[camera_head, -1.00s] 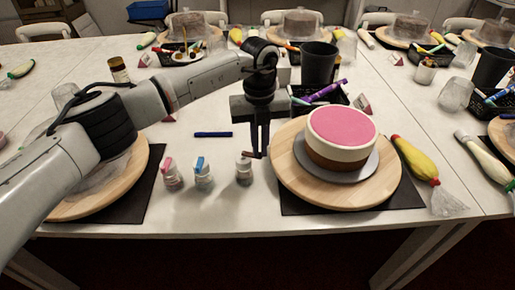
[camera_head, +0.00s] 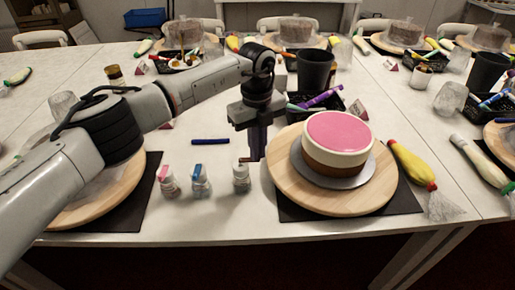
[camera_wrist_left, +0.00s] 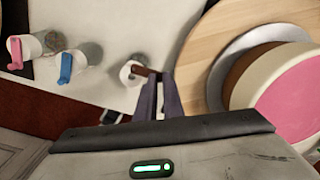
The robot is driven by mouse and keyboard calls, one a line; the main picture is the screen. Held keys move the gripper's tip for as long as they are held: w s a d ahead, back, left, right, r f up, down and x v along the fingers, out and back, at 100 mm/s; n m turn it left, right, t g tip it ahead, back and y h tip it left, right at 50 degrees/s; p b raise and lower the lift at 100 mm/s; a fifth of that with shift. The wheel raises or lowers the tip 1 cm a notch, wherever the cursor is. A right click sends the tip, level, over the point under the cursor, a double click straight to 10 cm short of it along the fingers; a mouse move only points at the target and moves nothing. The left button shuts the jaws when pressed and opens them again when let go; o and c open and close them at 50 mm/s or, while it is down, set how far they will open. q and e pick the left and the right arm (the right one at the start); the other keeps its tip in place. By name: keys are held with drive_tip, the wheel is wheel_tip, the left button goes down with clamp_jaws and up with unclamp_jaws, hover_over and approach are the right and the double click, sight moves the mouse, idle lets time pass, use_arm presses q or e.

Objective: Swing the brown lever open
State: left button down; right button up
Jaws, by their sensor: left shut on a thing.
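The brown lever (camera_wrist_left: 141,71) sits on top of a small white-capped jar (camera_head: 241,181), the rightmost of three in a row. My left gripper (camera_head: 257,158) points down just right of this jar, its fingers shut on the lever's outer end. In the left wrist view the closed fingertips (camera_wrist_left: 160,76) meet the lever beside the jar (camera_wrist_left: 130,74). The held tip is partly hidden by the fingers. My right gripper is not in view.
Jars with a pink lever (camera_head: 168,182) and a blue lever (camera_head: 200,182) stand to the left. A wooden turntable (camera_head: 290,193) with a pink-topped cake (camera_head: 338,140) is close on the right. A blue pen (camera_head: 210,141) lies behind the jars.

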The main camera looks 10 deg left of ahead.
use_arm(q)
drive_tip(key=c, duration=1.9)
unclamp_jaws()
drive_tip(key=shift+o, duration=0.2)
wheel_tip(320, 180, up, 10)
drive_tip(key=shift+r+b, duration=0.15)
drive_tip(key=shift+b, duration=0.3)
drive_tip(key=shift+s, duration=0.1)
